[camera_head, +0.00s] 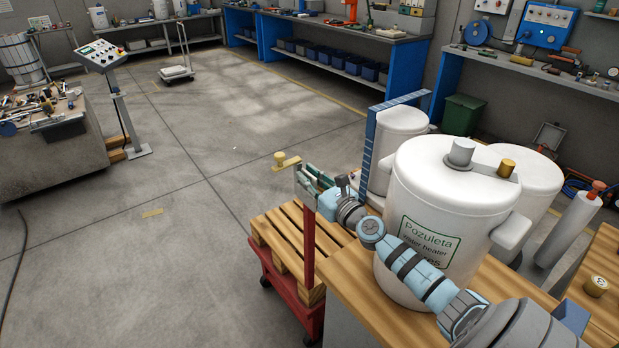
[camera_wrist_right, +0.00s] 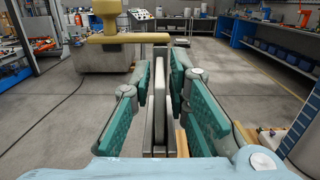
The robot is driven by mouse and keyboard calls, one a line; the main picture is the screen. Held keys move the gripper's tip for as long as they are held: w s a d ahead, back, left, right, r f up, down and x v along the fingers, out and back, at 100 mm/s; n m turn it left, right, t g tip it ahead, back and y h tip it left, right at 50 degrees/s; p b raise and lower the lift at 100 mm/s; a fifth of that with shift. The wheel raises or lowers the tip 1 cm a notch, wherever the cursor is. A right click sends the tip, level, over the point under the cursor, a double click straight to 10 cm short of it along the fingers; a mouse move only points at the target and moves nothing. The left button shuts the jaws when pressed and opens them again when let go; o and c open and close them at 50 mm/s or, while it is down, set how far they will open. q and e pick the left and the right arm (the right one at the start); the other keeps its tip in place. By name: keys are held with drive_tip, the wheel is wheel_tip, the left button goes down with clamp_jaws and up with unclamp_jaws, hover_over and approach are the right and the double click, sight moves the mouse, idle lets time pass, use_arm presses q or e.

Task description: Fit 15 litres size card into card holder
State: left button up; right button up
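My right arm comes in from the lower right. My right gripper (camera_head: 309,178) is beyond the front left of the white tank, by a red post. In the wrist view, its green-padded fingers (camera_wrist_right: 160,82) stand apart, with narrow upright grey plates between them; I cannot tell whether they touch. A yellow bar with a round knob (camera_wrist_right: 110,38) is just beyond the fingertips, and it also shows in the head view (camera_head: 284,163). The tank (camera_head: 405,195) has a green-framed "Pozuleta water heater" label (camera_head: 428,240), partly hidden by my arm. I cannot identify the 15 litres card or its holder. My left gripper is out of view.
A wooden pallet on a red cart (camera_head: 275,240) stands left of the wooden bench (camera_head: 355,290). More white tanks stand behind the labelled one. A small brass-coloured piece (camera_head: 597,286) is at the right. The floor (camera_head: 170,250) at left is largely clear.

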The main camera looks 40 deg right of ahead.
drive_tip(key=shift+r, duration=0.15)
idle(0.4)
drive_tip(key=shift+r+p, duration=0.95)
drive_tip(key=shift+p, duration=0.15)
drive_tip(key=shift+o, duration=0.4)
drive_tip(key=o, duration=0.5)
drive_tip(key=shift+f, duration=0.1)
drive_tip(key=s, duration=1.2)
drive_tip(key=shift+a+f, duration=0.15)
drive_tip(key=shift+f, duration=0.15)
